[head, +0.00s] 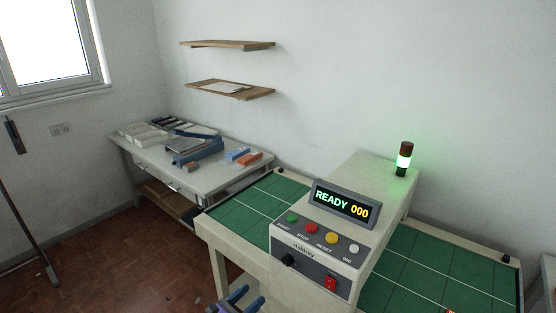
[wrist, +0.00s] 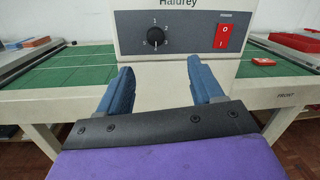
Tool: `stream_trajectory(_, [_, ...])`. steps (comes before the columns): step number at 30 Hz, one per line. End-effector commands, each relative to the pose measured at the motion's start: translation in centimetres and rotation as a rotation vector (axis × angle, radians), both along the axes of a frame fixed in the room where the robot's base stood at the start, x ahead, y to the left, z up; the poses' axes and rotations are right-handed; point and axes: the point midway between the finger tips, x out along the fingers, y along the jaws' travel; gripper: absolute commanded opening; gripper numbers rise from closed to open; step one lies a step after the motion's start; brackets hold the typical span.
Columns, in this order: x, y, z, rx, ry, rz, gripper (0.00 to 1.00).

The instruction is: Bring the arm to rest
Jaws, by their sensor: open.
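My gripper (wrist: 164,90) shows in the wrist view with two blue fingers held apart and nothing between them. Part of my gripper (head: 237,300) also shows at the bottom edge of the head view, low in front of the machine. The buttonhole machine (head: 310,254) stands ahead, its display (head: 344,204) reading "READY 000". In the wrist view its front panel (wrist: 185,35) is just beyond my fingers, with a black knob (wrist: 156,35) and a red power switch (wrist: 225,37). I see a gap of unclear depth between fingers and panel.
Green-topped work surfaces (head: 245,207) flank the machine. A lit signal lamp (head: 404,160) stands on top. A side table (head: 225,166) with a blue device (head: 195,148) is at the back left. Wooden shelves (head: 230,90) hang above it. The floor (head: 110,255) at left is mostly clear; a dark stand (head: 35,225) is at the far left.

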Motion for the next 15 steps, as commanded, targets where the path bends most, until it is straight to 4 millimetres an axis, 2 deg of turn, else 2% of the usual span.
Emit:
stream_trajectory(3, [1.5, -4.1, 3.5, 0.032, -0.057, -0.103, 0.66])
stream_trajectory(7, [2.3, -10.2, 8.2, 0.090, -0.130, -0.256, 0.66])
stream_trajectory(11, [1.7, -16.1, 12.3, 0.164, -0.207, -0.410, 0.66])
stream_trajectory(15, [-0.3, -21.8, 16.2, 0.257, -0.290, -0.577, 0.66])
